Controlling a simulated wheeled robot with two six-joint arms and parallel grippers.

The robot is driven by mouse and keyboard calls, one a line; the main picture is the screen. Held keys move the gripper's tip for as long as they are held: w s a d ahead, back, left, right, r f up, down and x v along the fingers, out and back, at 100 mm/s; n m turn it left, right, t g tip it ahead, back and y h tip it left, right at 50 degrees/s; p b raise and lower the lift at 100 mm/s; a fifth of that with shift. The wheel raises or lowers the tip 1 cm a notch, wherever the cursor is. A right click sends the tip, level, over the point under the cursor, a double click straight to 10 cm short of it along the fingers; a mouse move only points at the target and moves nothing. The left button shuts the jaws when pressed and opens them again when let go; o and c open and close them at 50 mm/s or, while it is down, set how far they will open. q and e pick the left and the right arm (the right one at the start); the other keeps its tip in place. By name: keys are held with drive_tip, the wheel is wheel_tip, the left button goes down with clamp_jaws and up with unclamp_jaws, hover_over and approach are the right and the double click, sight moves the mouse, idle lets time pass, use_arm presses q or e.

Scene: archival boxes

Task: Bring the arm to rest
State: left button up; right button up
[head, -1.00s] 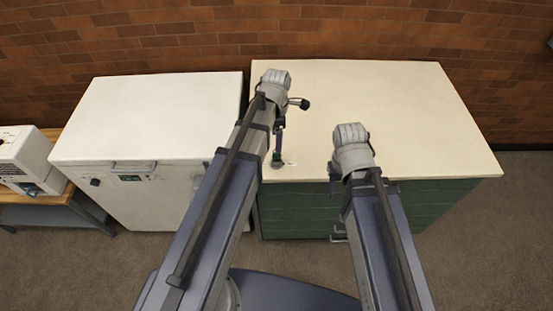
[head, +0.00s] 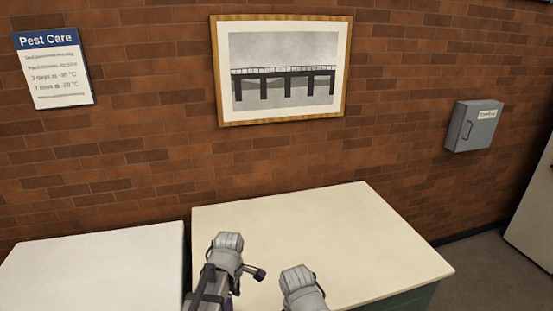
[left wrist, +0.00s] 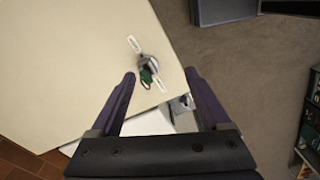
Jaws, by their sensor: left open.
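My left gripper (left wrist: 160,88) is open in the left wrist view, with its two dark purple fingers apart and nothing between them. A small grey and green item with white tags (left wrist: 149,68) lies on the cream cabinet top (left wrist: 60,70), near its edge, below and just beyond the fingertips. In the head view the cream top (head: 330,235) is at the lower middle. My left and right wrists stand over its front part, the left one higher in the picture. The fingers of both grippers are hidden there.
A white-topped unit (head: 100,265) stands left of the cream cabinet. Behind is a brick wall with a framed bridge picture (head: 280,70), a "Pest Care" sign (head: 53,68) and a grey wall box (head: 473,126). Most of the cream top is clear.

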use_arm(q)
drive_tip(key=s+d+f+m+b, duration=0.2)
drive_tip(key=s+m, duration=0.3)
drive_tip(key=m, duration=0.5)
drive_tip(key=s+d+f+m+b, duration=0.2)
drive_tip(key=s+d+m, duration=0.3)
drive_tip(key=m, duration=0.5)
drive_tip(key=shift+s+f+y, duration=0.4)
drive_tip(key=shift+s+f, duration=0.05)
drive_tip(key=shift+s, duration=0.1)
use_arm(e)
wheel_tip(320, 180, down, 5)
